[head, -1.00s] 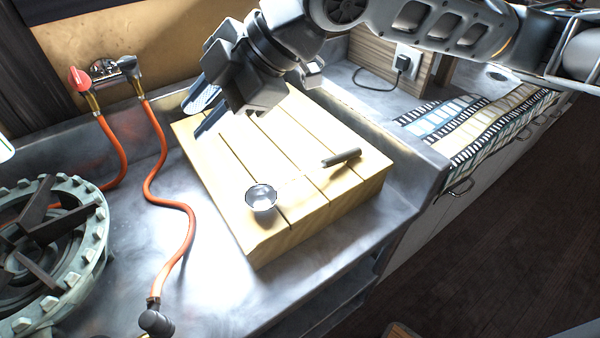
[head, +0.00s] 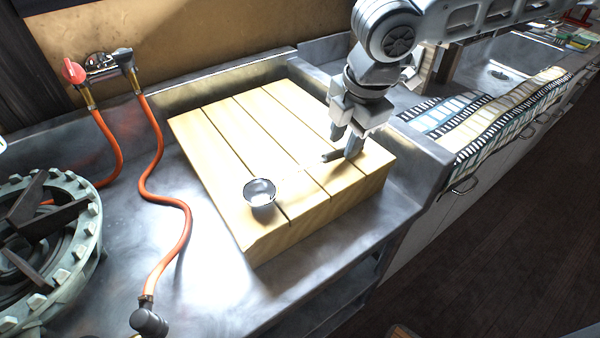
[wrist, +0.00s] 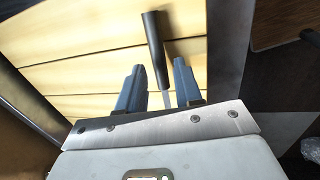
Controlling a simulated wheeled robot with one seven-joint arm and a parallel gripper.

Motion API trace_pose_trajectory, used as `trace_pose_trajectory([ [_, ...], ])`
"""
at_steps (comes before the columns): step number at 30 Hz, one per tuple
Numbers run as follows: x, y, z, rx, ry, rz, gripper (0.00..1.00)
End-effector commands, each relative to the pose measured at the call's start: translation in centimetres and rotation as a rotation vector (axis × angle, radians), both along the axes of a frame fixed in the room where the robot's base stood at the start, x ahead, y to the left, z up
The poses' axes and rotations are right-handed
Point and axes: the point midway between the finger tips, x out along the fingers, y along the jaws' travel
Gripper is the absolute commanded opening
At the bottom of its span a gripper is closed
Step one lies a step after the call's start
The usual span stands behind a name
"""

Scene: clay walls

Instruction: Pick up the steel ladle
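The steel ladle lies on the pale wooden board (head: 222,133). Its round bowl (head: 259,192) faces up near the board's front edge, and its dark grip (head: 331,156) points right. My gripper (head: 345,148) is over the grip end, pointing down, and partly hides it. In the wrist view the two blue-grey fingers (wrist: 159,64) are apart, with the dark grip (wrist: 156,45) running between and beyond them. A gap shows on each side of the grip. The ladle's bowl is hidden in the wrist view.
A gas burner (head: 45,245) and an orange hose (head: 160,185) are on the metal counter left of the board. A patterned cloth (head: 480,115) hangs over the counter edge at right. A sink (head: 505,65) is behind it.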

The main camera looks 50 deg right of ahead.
Motion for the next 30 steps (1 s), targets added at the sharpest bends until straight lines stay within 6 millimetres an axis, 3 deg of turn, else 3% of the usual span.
trace_pose_trajectory([
  [6, 0.7, 0.0, -2.7, 0.001, 0.001, -0.001, 0.35],
  [15, 0.7, 0.0, -3.0, 0.000, 0.000, -0.001, 0.34],
  [25, 0.7, 0.0, -3.0, 0.000, 0.000, -0.001, 0.02],
  [30, 0.7, 0.0, -3.0, 0.000, -0.001, -0.001, 0.00],
])
